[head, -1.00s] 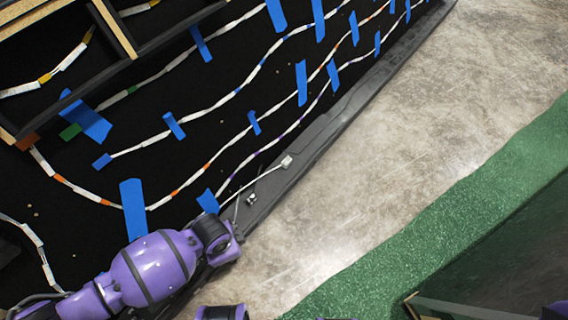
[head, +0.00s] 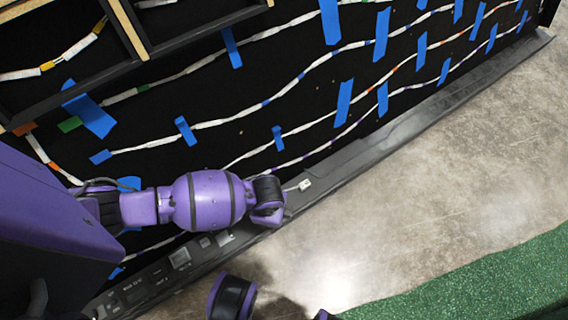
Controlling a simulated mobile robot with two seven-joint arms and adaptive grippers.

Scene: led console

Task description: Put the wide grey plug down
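A small pale plug (head: 304,185) on a short white cable shows just right of the end of my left arm, by the dark ledge (head: 345,172) under the black board. I cannot tell whether it is the wide grey plug; no other plug is clear. My purple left arm comes in from the left and ends in a wrist over the ledge, close to the pale plug. The fingers of my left gripper are hidden behind or below that wrist. Only a purple and black part of my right arm shows at the bottom; its gripper is not in view.
The black board (head: 225,155) carries several wavy light strips held with blue tape. Labelled sockets or switches (head: 180,258) line the lower left of the ledge. Wooden-edged compartments (head: 125,25) are at upper left. Concrete floor (head: 430,210) and a green mat (head: 490,280) are clear at right.

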